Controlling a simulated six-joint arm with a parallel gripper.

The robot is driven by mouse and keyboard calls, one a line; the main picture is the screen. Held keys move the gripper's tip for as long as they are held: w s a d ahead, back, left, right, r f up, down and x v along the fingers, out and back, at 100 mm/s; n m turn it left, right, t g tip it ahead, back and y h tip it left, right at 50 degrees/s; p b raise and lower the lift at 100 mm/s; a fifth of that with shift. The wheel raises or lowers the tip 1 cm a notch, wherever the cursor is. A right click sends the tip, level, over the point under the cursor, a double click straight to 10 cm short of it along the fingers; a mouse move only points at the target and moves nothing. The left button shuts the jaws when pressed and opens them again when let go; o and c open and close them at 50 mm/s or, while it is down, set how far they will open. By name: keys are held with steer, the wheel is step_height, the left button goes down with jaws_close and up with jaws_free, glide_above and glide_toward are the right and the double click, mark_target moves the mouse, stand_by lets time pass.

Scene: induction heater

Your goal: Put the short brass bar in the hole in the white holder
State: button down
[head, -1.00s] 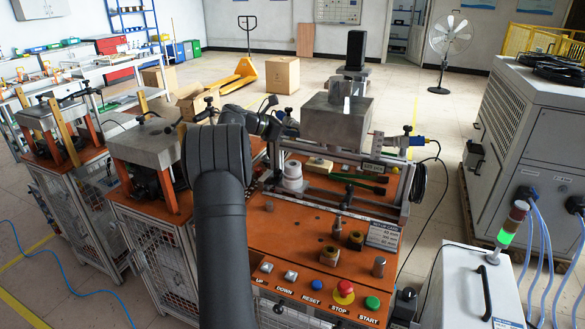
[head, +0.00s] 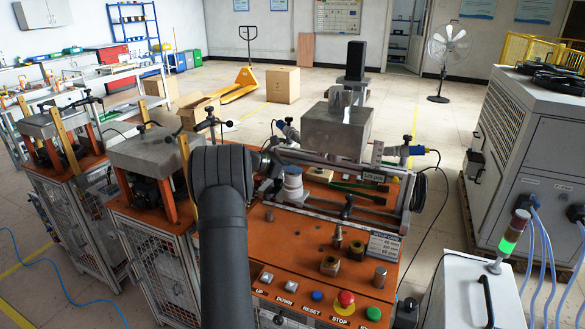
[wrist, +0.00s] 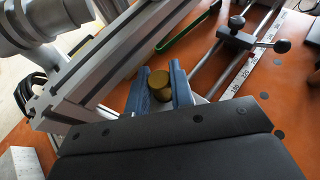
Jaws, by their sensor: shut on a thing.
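My gripper (wrist: 161,92) shows in the wrist view as two blue-grey fingers shut on the brass bar (wrist: 160,80). Only the bar's round end shows between them; the rest is hidden.
Brass pieces (head: 329,265) and a grey cylinder (head: 380,277) stand on the front right of the top. A grey block (head: 337,131) rises behind the holder. Rails, a clamp knob (wrist: 282,46) and a green-handled tool (head: 352,191) lie close by.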

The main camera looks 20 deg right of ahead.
steer(key=shift+f, duration=0.6)
steer(key=c, duration=1.5)
jaws_free()
steer(key=shift+f, duration=0.15)
steer(key=shift+c, duration=0.2)
steer(key=shift+s+f, duration=0.1)
steer(key=shift+r, duration=0.35)
steer(key=r+v, duration=0.1)
steer(key=v, duration=1.1)
steer(key=shift+d, duration=0.1)
